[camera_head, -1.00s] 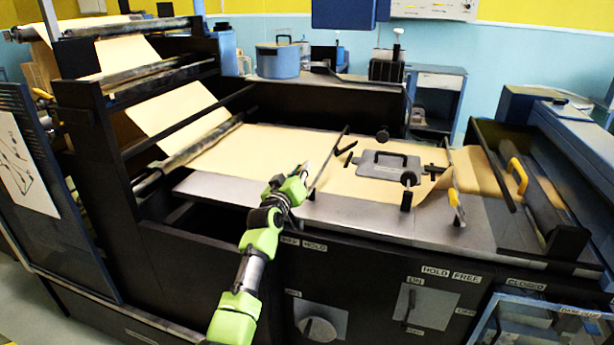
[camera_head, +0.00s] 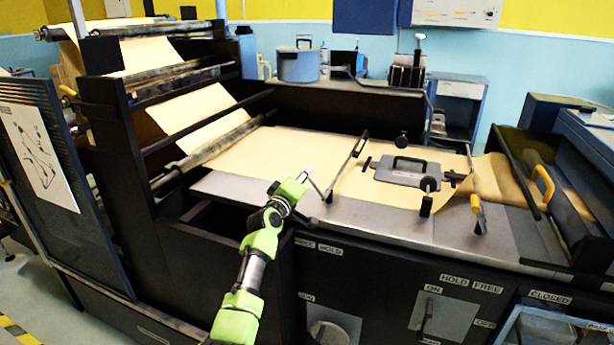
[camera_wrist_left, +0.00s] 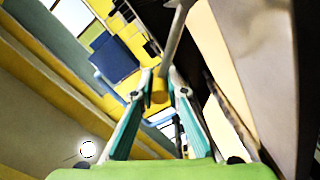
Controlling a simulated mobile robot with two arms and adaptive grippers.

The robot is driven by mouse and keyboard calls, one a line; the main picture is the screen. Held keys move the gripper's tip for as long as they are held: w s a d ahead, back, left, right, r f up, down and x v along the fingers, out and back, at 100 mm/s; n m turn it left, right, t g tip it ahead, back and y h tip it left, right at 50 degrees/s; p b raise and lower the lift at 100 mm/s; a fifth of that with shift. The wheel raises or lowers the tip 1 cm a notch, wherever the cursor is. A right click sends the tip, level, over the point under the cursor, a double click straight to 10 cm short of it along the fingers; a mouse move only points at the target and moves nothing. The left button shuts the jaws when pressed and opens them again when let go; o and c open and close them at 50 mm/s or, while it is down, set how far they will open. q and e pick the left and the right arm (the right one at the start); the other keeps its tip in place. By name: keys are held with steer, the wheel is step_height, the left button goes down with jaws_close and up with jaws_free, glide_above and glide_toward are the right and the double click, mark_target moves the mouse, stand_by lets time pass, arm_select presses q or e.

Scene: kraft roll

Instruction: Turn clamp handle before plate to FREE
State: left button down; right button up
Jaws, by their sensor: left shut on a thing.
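The clamp before the plate has a dark bar (camera_head: 347,164) across the kraft web, with a grey lever (camera_head: 317,187) at its near end. My left gripper (camera_head: 306,177) is at the upper left end of this lever. In the left wrist view its two teal fingers (camera_wrist_left: 158,88) are shut on the lever's yellow grip (camera_wrist_left: 159,92), and the grey lever shaft (camera_wrist_left: 178,40) runs up from it. The lever leans left from its pivot. The grey plate (camera_head: 407,172) with a black handle lies on the web to the right. My right gripper is not in view.
A second clamp with a yellow handle (camera_head: 476,207) stands right of the plate. Black knobs (camera_head: 428,185) stand by the plate. Labels (camera_head: 318,247) sit on the front panel below the left clamp. The dark roller frame (camera_head: 115,140) rises at left.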

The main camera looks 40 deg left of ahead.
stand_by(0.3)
arm_select(q)
steer(key=c, duration=2)
jaws_free()
steer(key=shift+a+f, duration=0.1)
steer(key=shift+s, duration=0.15)
steer(key=v, duration=1.1)
steer(key=shift+s, duration=0.4)
